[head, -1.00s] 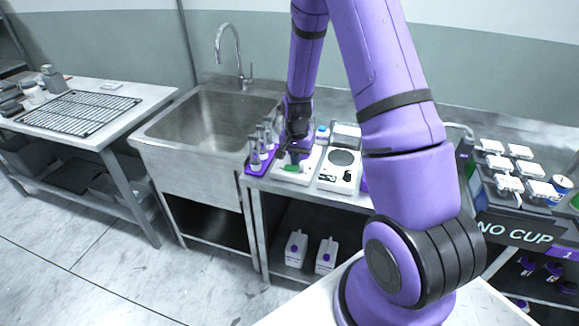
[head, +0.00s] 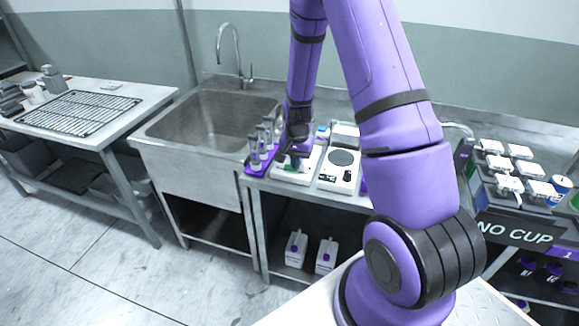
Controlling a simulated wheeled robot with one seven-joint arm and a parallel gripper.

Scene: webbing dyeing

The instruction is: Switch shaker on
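A white bench device (head: 311,162) stands on the steel counter under my gripper, with a green spot on it. I take it to be the shaker, but its switch is too small to make out. My gripper (head: 291,158) points down at this device, very close to its top. I cannot tell whether it touches, nor whether the fingers are open or shut. The gripper and wrist hide part of the device.
A white device with a round plate (head: 340,172) stands close on the right. A purple rack of bottles (head: 256,160) stands close on the left, beside the sink (head: 212,120). Further right are several white-topped units on a stand (head: 508,180) reading "NO CUP".

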